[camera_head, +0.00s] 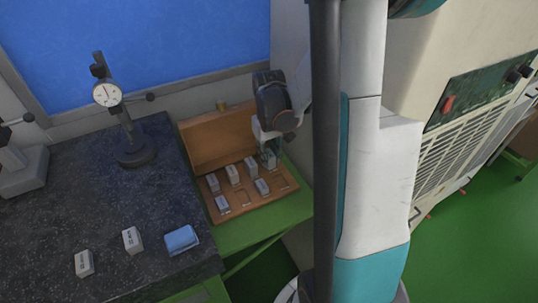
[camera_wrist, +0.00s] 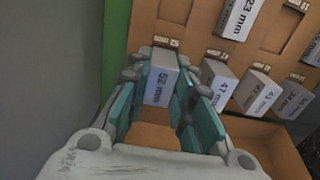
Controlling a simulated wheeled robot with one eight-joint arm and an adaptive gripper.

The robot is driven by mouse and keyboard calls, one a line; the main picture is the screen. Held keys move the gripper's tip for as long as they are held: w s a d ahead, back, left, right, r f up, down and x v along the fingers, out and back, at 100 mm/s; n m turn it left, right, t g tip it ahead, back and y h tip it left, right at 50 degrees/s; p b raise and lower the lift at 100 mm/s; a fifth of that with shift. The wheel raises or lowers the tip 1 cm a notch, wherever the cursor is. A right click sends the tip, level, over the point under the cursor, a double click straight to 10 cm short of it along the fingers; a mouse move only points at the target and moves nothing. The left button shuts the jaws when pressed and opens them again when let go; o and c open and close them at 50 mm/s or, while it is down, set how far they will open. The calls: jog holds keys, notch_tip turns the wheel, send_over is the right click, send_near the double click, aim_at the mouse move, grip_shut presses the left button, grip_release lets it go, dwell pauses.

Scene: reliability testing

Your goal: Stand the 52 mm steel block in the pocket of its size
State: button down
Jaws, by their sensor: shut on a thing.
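The steel block marked 52 mm (camera_wrist: 160,82) is between the two teal fingers of my gripper (camera_wrist: 158,92), which is shut on it. In the wrist view the block stands beside the case's label 52 (camera_wrist: 166,42); I cannot tell whether its foot rests in the pocket or is just above it. In the head view my gripper (camera_head: 270,151) points down at the back right corner of the open wooden case (camera_head: 272,194). The fingers largely hide the block there. The pocket floor under the block is hidden.
Several other blocks stand in the case, including the 47 mm block (camera_wrist: 217,86) right beside my right finger. The case lid (camera_head: 212,143) rises behind. Two blocks (camera_head: 84,263) and a blue cloth (camera_head: 181,240) lie on the dark granite plate (camera_head: 60,215), with a dial gauge stand (camera_head: 135,152).

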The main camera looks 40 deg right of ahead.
aim_at(269, 153)
jog(key=c, duration=1.3)
grip_release()
jog(key=shift+r, duration=0.1)
notch_tip(269, 153, up, 12)
jog(key=shift+f, duration=0.1)
